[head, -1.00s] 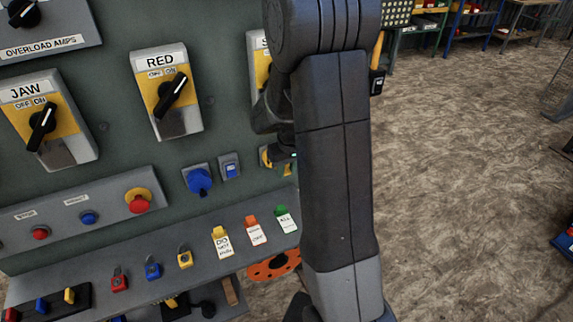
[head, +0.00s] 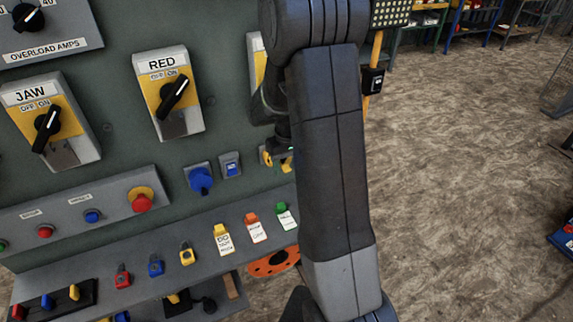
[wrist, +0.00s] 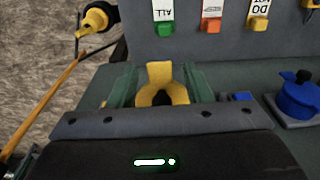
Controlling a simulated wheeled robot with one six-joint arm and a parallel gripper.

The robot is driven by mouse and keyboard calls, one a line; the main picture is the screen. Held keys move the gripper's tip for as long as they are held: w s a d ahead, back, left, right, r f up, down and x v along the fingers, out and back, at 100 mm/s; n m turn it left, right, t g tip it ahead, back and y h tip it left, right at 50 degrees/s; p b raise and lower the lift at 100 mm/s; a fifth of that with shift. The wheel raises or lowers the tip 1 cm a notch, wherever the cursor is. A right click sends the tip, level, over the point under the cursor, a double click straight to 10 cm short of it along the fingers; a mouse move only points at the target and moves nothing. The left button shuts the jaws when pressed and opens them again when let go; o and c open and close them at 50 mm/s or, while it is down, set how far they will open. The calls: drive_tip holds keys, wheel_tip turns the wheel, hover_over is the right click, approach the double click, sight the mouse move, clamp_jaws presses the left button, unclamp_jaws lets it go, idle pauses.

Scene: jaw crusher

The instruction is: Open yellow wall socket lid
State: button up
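The yellow wall socket (head: 266,157) is on the grey-green panel, right of the blue sockets, and is mostly hidden behind my arm in the head view. In the wrist view its yellow lid and ring (wrist: 160,72) are in the middle, with a tab sticking up and a dark centre. My gripper (wrist: 160,88) has its two green fingers apart, one on each side of the yellow part. I cannot tell whether they touch it. In the head view my gripper (head: 284,155) is close to the panel, partly behind my arm.
A blue socket (head: 200,180) with a small blue switch (head: 230,165) is beside it. A shelf (head: 130,262) below carries padlocks and tags, including a green tag (head: 286,215). A yellow post (head: 375,60) with a black box stands to the right. Open floor lies beyond.

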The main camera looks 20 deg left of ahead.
wheel_tip(320, 180, up, 14)
drive_tip(key=b, duration=0.1)
drive_tip(key=shift+s+d+f+b, duration=0.15)
drive_tip(key=shift+s+d+b, duration=0.2)
drive_tip(key=shift+s+d, duration=0.1)
drive_tip(key=shift+c, duration=0.4)
